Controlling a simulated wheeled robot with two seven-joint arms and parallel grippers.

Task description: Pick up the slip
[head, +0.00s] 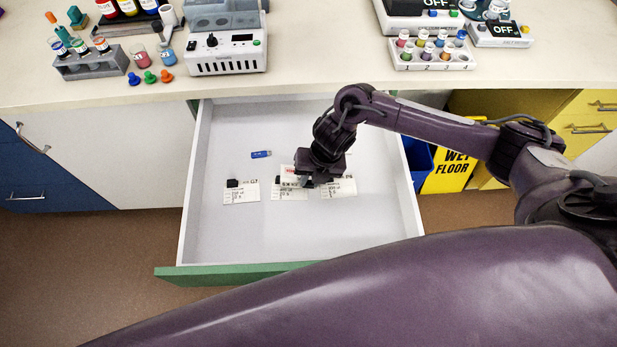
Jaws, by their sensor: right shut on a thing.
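Several white slips with dark printing lie in the open drawer. One slip (241,194) is at the left with a small black block on it, another slip (291,194) is in the middle, and another slip (343,189) is at the right. A white piece with red print (288,170) shows just behind the middle one. My right gripper (309,183) is low in the drawer, pointing down between the middle and right slips. It is shut on a slip; its fingertips are small and dark, and the arm hides part of the paper. My left gripper is not in view.
The open drawer (213,232) has a green front and high white sides. The bench above holds a tube rack (90,65), a white instrument (226,55) and a vial tray (432,60). A yellow floor sign (450,165) stands right of the drawer.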

